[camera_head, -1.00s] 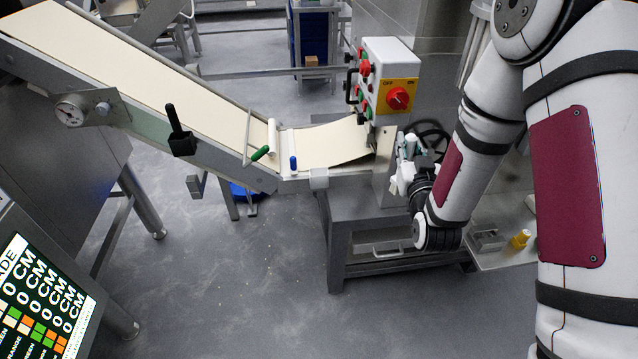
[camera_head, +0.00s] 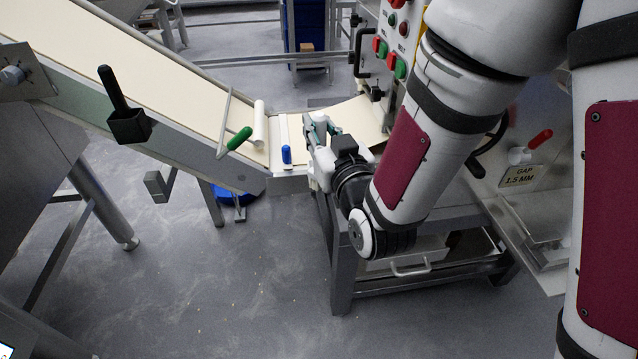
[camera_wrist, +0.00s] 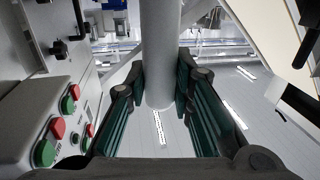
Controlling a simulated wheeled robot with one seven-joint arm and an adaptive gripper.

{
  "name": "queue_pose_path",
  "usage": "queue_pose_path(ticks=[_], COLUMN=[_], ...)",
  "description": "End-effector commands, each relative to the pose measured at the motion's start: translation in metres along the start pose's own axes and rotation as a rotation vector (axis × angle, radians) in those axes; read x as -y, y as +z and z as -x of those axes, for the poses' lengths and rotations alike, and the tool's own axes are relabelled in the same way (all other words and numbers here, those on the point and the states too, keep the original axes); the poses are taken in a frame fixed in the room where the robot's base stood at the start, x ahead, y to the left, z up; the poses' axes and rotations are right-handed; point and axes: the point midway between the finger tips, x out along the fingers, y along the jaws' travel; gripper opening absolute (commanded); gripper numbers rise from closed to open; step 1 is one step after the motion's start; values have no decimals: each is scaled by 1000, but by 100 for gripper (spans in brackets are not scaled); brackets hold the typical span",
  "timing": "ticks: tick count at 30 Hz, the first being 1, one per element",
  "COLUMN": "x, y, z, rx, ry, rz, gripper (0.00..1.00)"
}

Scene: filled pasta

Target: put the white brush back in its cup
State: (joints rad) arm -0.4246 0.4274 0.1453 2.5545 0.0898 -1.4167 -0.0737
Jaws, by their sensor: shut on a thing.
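In the wrist view, a pale, smooth cylinder, which I take to be the handle of the white brush (camera_wrist: 160,55), sits between the green-padded fingers of my gripper (camera_wrist: 160,108). No bristles can be made out, and I cannot pick the brush out in the head view. There, my gripper (camera_head: 318,128) is over the near edge of the belt's lower end, right of the blue handle. A black cup (camera_head: 128,127) is fixed to the side of the sloping conveyor at left, apart from my gripper. A black handle (camera_head: 111,88) stands up from it.
The conveyor belt (camera_head: 150,70) slopes down from the left. A white roller (camera_head: 259,122), green handle (camera_head: 239,139) and blue handle (camera_head: 287,155) lie between cup and gripper. A button panel (camera_head: 397,40) rises behind my arm. Floor at front is open.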

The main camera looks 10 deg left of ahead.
Motion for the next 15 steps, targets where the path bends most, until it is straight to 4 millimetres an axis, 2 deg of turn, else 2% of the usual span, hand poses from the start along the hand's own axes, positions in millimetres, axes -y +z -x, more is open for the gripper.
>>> queue_pose_path(ticks=[5,15], x=[4,-8], y=[5,9], z=[-3,-28], rx=[-2,-3], ry=[-11,-9], rz=[1,1], gripper=[0,0])
